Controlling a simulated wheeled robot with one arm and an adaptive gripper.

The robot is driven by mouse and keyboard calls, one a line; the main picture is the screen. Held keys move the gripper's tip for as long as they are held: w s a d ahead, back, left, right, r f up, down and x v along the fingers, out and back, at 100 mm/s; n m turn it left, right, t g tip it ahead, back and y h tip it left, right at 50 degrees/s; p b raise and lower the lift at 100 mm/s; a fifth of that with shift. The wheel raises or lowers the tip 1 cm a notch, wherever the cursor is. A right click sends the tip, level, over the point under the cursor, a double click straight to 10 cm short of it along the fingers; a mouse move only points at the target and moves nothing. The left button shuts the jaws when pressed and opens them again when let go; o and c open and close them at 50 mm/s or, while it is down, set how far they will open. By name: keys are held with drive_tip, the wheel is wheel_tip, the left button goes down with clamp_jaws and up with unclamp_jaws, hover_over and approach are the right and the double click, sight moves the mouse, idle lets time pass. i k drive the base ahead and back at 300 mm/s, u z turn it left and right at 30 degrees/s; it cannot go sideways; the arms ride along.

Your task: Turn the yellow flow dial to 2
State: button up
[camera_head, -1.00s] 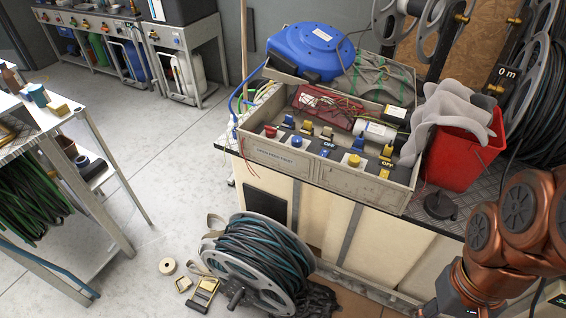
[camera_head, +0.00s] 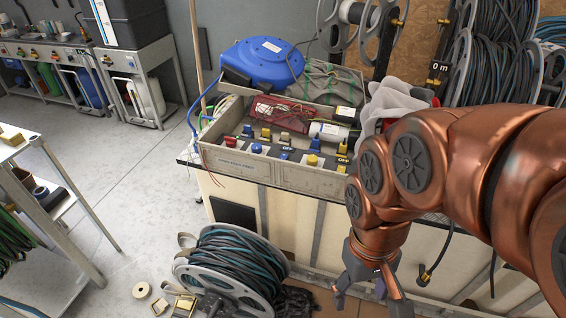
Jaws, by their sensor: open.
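My gripper (camera_head: 362,298) hangs below and to the right of the box, in front of the bench's front, pointing down. Its fingers are apart and empty, well clear of the dial. My copper-coloured arm hides the right part of the bench.
A blue hose reel (camera_head: 262,62) stands behind the panel. A reel of dark hose (camera_head: 232,270) stands on the floor, left of my gripper. Large reels (camera_head: 495,50) fill the back right. A grey cloth (camera_head: 395,100) lies right of the box.

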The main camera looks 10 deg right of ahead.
sight(312, 160)
drive_tip(key=z, duration=1.25)
drive_tip(key=i, duration=0.7)
drive_tip(key=u, duration=2.25)
